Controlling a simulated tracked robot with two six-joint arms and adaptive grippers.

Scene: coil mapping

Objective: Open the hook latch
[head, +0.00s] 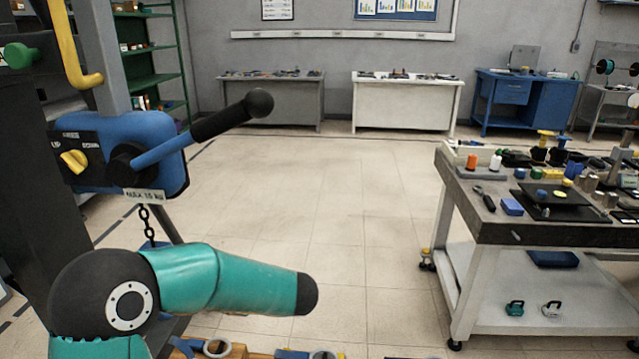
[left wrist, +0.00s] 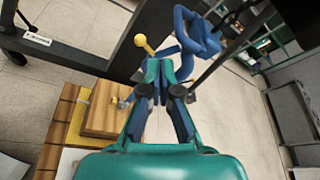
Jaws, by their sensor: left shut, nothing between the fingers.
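In the left wrist view, a blue hook (left wrist: 188,28) hangs beyond my fingertips. A yellow ball (left wrist: 142,42) on a thin stem, seemingly the latch's handle, shows just left of the fingertips. My left gripper (left wrist: 160,70) is shut and empty, its teal tips close below the hook; I cannot tell whether they touch it. The latch itself is partly hidden by the fingers. In the head view, the blue hoist body (head: 165,150) has a black-handled lever (head: 225,118) and a chain (head: 148,225) hanging below it; my arm covers the area below. My right gripper is not in view.
A wooden box (left wrist: 108,108) stands on a pallet at left in the wrist view. A dark frame beam (left wrist: 150,28) runs behind the hook. In the head view, a workbench (head: 560,225) with tools stands at right. The middle floor (head: 320,210) is clear.

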